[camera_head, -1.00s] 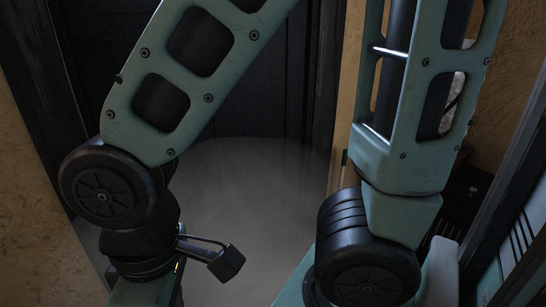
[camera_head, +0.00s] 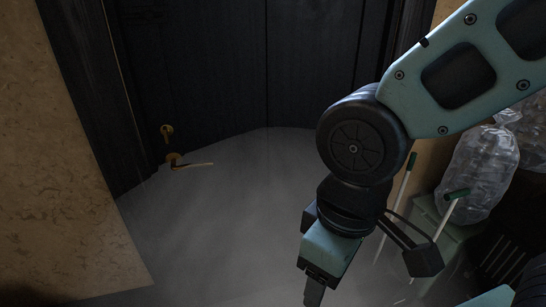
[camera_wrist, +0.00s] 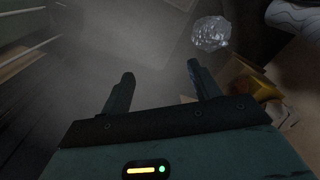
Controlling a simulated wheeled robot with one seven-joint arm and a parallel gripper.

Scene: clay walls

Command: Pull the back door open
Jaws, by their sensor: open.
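The back door (camera_head: 255,70) is a dark panelled door at the top middle of the head view, and it looks closed. A brass lever handle (camera_head: 190,164) sits low on its left side, with a brass lock plate (camera_head: 167,132) just above it. My gripper (camera_head: 314,292) hangs to the right of the handle and nearer to me, pointing down, well apart from the door. In the wrist view my gripper (camera_wrist: 158,85) shows two dark fingers spread apart with nothing between them. The handle is not visible in the wrist view.
A clay-coloured wall (camera_head: 50,200) stands at the left. At the right are a clear plastic bag (camera_head: 480,165), thin white poles with green ends (camera_head: 455,194) and a greenish box (camera_head: 440,232). The grey floor (camera_head: 230,235) before the door is clear.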

